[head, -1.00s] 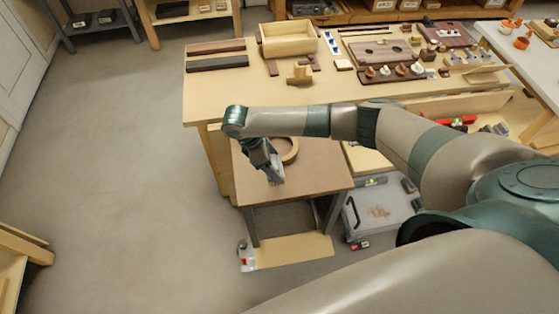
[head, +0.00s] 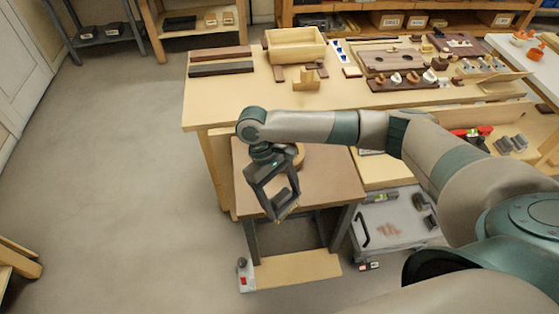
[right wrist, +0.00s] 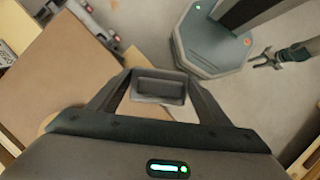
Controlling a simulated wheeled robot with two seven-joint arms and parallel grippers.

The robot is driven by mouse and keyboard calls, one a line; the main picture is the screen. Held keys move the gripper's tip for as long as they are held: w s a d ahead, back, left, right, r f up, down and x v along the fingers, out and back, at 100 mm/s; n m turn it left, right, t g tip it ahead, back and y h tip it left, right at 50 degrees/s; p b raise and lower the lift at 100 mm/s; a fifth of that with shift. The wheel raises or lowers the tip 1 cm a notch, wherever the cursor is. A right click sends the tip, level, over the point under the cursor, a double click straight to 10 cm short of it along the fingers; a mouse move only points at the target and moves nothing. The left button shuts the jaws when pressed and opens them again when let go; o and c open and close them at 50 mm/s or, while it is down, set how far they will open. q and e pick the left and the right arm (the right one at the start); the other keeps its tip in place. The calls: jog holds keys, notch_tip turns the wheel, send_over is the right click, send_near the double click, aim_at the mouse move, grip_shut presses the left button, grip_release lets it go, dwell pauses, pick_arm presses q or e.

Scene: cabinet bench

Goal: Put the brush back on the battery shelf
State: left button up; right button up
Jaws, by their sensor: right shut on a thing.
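My right gripper (head: 284,207) hangs in front of the small brown-topped table, above the floor. It is shut on a small dark grey block-like thing, which I take to be the brush (right wrist: 160,88). In the right wrist view it sits between the two fingertips. Its bristles cannot be made out. My left gripper (right wrist: 264,60) shows small at the right of the right wrist view, with its fingers apart and nothing between them; it is not in the head view. No shelf is clearly marked as the battery shelf; a grey rack (head: 98,38) with dark items stands at the far left.
The small table (head: 325,178) carries a round wooden ring, with a low board (head: 300,267) beneath. A long workbench (head: 220,105) with wooden parts stands behind. A grey panel (head: 385,230) with a brown smear and dark blocks lies right. The floor at left is free.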

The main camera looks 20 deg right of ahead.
aim_at(288, 211)
jog(key=s+m+b, duration=0.1)
jog(key=s+m+y+b, duration=0.1)
jog(key=s+m+b, duration=0.1)
jog(key=shift+s+a+f, duration=0.1)
jog(key=shift+s+f, duration=0.15)
jog(key=shift+s, duration=0.15)
pick_arm(q)
notch_tip(288, 211, down, 5)
jog(key=shift+b, duration=0.35)
pick_arm(e)
jog(key=shift+s+a+r+m+y, duration=0.1)
jog(key=shift+s+r+m+y, duration=0.3)
jog(key=shift+s+m, duration=0.35)
jog(key=shift+w, duration=0.1)
pick_arm(q)
jog(key=shift+s+d, duration=0.1)
jog(key=shift+d, duration=0.05)
pick_arm(e)
jog(key=shift+f, duration=0.1)
